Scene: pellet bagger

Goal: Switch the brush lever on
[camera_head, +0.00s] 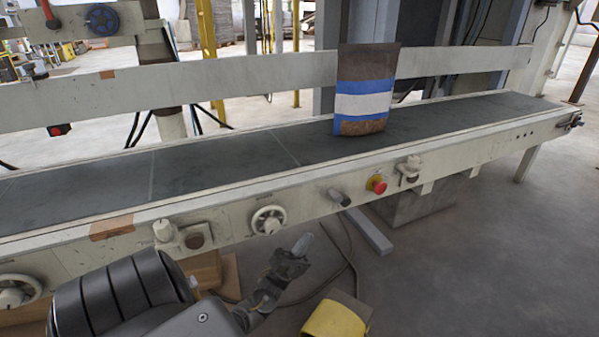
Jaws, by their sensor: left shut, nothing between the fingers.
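My left gripper (302,244) is in front of the conveyor's near side, low in the middle of the view. Its fingers are shut and empty, pointing up and right. A short grey lever (340,197) sticks out of the conveyor's side rail, up and right of the gripper and apart from it in the picture. A red-handled lever (47,10) shows at the top left, on the far frame. No readable label shows which one is the brush lever. My right gripper is out of view.
The conveyor (220,157) carries an upright brown, blue and white bag (363,92). The near rail has a white handwheel (268,220) and a red stop button (376,184). A yellow object (336,319) is at the bottom. Floor at the right is open.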

